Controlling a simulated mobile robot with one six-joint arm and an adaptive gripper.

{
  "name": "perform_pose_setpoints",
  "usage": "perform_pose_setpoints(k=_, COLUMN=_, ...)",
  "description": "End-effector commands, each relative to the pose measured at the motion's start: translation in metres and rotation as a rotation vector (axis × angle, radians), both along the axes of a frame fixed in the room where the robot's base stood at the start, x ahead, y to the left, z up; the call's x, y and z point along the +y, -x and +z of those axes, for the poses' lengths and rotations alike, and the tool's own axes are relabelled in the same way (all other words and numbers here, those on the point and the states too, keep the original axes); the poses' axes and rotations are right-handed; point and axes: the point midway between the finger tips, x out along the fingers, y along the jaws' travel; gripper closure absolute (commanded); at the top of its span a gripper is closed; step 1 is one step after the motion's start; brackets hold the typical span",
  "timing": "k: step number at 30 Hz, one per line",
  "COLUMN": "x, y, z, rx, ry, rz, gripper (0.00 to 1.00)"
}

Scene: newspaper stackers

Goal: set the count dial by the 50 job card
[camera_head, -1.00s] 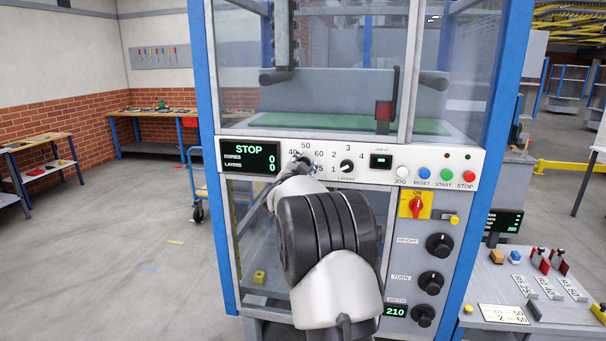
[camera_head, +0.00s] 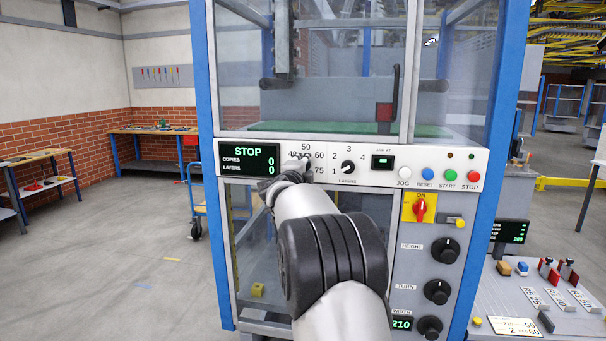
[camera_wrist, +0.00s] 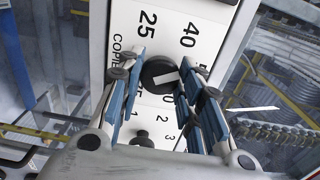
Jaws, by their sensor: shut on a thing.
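The count dial (camera_wrist: 157,73) is a round black knob with a white pointer line, on a white panel strip with numbers from 25 to 75. In the wrist view my gripper (camera_wrist: 161,80) has its blue-grey fingers on either side of the knob, shut on it. The pointer lies toward the right of that view, toward a number partly hidden by the right finger, apparently 50. In the head view my gripper (camera_head: 291,171) covers most of the dial, below the 50 mark. A strip label (camera_head: 585,300) on the side desk appears to read 50.
The layers knob (camera_head: 348,167) is close to the right of the dial. The display (camera_head: 248,159) at left reads STOP, copies 0, layers 0. Coloured push buttons (camera_head: 449,175) stand further right. A white card (camera_head: 515,327) with numbers lies on the side desk.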

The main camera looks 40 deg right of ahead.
Motion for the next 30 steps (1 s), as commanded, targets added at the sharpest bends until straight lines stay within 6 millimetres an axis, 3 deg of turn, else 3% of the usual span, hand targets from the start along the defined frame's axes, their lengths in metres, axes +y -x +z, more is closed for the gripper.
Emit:
perform_pose_setpoints(k=15, x=-0.0001, y=0.0003, z=-0.0004, rx=-0.307, ry=-0.26, rz=0.0, gripper=0.91)
perform_pose_setpoints(k=30, x=-0.0001, y=0.0002, z=0.0008, rx=-0.396, ry=-0.337, rz=0.0, gripper=0.91)
